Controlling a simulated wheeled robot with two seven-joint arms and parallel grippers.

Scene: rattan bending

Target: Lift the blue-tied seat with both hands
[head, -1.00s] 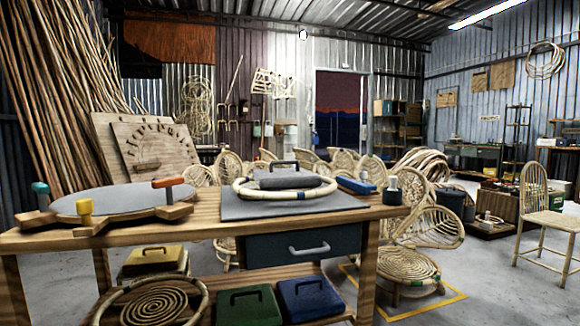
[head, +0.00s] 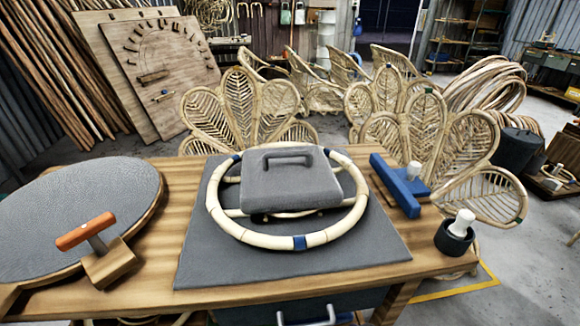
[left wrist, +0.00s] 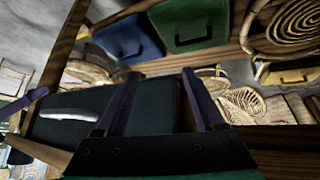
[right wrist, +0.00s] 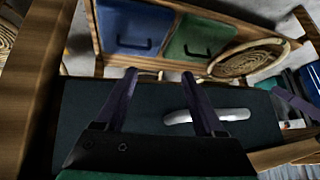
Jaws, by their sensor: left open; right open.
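The blue-tied seat is a pale rattan ring with blue bindings (head: 245,232), lying on a dark grey mat (head: 225,268) on the wooden workbench. A grey block with a handle (head: 290,185) rests over its middle and hides part of it. Neither gripper shows in the head view. My left gripper (left wrist: 158,88) is open and empty in the left wrist view, in front of the bench's dark drawer. My right gripper (right wrist: 160,76) is open and empty in the right wrist view, also before the drawer. The seat is not in either wrist view.
A blue clamp-like tool (head: 396,186) and a dark cup with a white top (head: 456,236) stand right of the mat. A round grey board (head: 75,205) with an orange-handled peg (head: 88,234) is at left. Rattan chairs (head: 245,110) stand behind the bench.

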